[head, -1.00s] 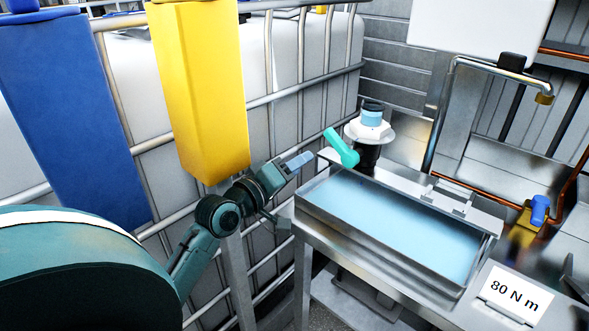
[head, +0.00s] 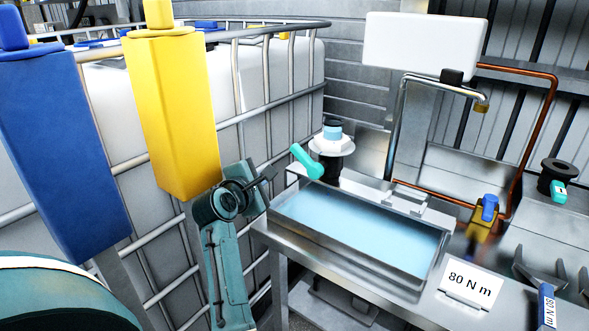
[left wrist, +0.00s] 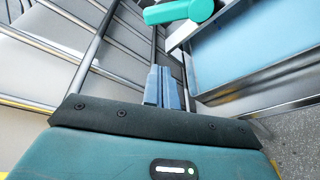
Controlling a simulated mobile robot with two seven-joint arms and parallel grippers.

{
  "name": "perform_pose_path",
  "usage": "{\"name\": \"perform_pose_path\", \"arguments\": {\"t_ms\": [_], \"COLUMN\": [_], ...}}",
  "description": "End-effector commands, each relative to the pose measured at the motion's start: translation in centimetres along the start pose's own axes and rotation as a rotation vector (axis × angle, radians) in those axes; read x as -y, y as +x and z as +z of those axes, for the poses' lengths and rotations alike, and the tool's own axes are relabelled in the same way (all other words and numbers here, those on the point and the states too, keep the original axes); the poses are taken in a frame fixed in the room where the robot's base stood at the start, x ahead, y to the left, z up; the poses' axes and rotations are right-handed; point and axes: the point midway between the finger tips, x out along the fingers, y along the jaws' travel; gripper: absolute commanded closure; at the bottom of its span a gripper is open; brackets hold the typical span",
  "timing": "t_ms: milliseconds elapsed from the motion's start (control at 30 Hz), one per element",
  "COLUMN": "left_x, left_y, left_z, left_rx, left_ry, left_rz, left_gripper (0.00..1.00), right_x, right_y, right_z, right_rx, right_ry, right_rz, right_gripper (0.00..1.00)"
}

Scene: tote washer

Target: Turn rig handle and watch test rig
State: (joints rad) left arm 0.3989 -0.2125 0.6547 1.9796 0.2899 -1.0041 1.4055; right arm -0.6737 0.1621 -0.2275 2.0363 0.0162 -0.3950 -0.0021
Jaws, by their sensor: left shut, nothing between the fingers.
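The turquoise rig handle (head: 306,160) sticks out up and to the left from the test rig (head: 331,150), which has a dark body, a white collar and a light blue top. The rig stands at the far left corner of a steel basin (head: 370,262) of light blue water. My left gripper (head: 271,173) is shut and empty, to the left of the handle and apart from it. In the left wrist view the shut fingers (left wrist: 162,84) lie below the handle (left wrist: 180,11). My right gripper is out of view.
A caged white tank (head: 285,80) stands behind my left arm. Yellow (head: 172,110) and blue (head: 60,150) posts stand on the left. An "80 N m" card (head: 470,283) and a blue-handled tool (head: 547,305) are on the right. A bent pipe tap (head: 440,84) rises over the basin.

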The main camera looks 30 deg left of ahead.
Motion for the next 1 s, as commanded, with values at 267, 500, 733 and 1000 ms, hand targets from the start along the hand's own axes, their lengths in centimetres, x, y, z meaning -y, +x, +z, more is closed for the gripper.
{"name": "perform_pose_path", "arguments": {"t_ms": [267,500,733,1000], "left_x": [-0.2,0.0,0.1,0.4], "left_y": [1.0,2.7,6.7,10.1], "left_z": [2.2,2.5,2.6,2.8], "left_rx": [0.023,0.024,0.024,0.025], "left_ry": [-0.395,-0.426,-0.422,-0.421], "left_rz": [-0.071,-0.082,-0.079,-0.078], "left_gripper": [1.0,1.0,1.0,1.0], "right_x": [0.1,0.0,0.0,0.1], "right_y": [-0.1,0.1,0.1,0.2], "right_z": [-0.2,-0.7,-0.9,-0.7], "right_rx": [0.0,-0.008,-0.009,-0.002], "right_ry": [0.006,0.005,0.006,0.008], "right_rz": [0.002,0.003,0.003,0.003], "right_gripper": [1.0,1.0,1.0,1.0]}}
